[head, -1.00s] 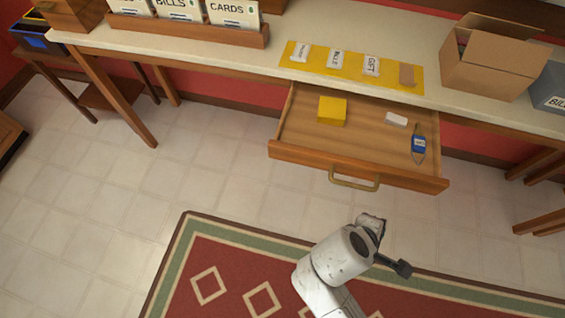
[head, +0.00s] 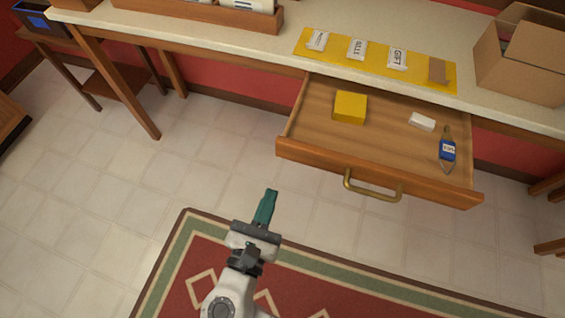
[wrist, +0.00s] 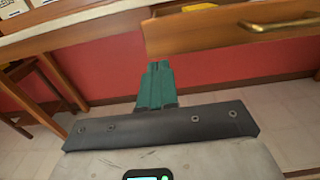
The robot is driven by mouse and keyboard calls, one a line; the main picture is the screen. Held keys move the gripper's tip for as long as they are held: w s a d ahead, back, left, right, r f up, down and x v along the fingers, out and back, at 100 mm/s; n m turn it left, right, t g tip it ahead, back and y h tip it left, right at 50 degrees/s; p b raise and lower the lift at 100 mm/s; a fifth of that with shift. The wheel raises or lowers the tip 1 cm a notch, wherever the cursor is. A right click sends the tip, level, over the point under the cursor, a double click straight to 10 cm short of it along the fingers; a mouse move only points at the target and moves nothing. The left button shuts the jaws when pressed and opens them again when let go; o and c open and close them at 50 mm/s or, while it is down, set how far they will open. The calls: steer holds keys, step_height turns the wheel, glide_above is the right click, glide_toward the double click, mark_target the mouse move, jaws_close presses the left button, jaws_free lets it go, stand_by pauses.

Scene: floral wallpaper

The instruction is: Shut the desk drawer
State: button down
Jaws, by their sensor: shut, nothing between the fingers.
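The desk drawer (head: 381,171) is pulled well out from under the desk top, with a brass handle (head: 372,186) on its wooden front. Inside lie a yellow block (head: 350,107), a small white block (head: 422,121) and a blue-labelled bottle (head: 447,151). My gripper (head: 268,197) has teal fingers, shut and empty, in front of and to the left of the drawer, apart from it. In the wrist view the fingers (wrist: 158,70) point toward the desk, near the left end of the drawer front (wrist: 200,32); the handle (wrist: 281,23) is at upper right.
The desk top (head: 230,42) holds a yellow mat (head: 375,61) with labelled packets and an open cardboard box (head: 520,65). A side table (head: 100,72) and desk legs stand at left. A patterned rug (head: 190,240) lies below my arm. Tiled floor before the drawer is clear.

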mark_target(312, 90)
steer(key=x, duration=0.9)
steer(key=shift+b, duration=0.4)
steer(key=shift+w+d, duration=0.15)
steer(key=shift+w, duration=0.1)
steer(key=b+x, duration=0.3)
steer(key=x, duration=0.8)
steer(key=b+x, duration=0.3)
steer(key=x, duration=0.9)
steer(key=shift+w+d+f, duration=0.1)
steer(key=shift+w+f, duration=0.1)
steer(key=shift+w+d, duration=0.15)
steer(key=shift+w, duration=0.45)
steer(key=shift+w+r, duration=0.15)
steer(key=shift+r, duration=0.1)
steer(key=shift+d, duration=0.1)
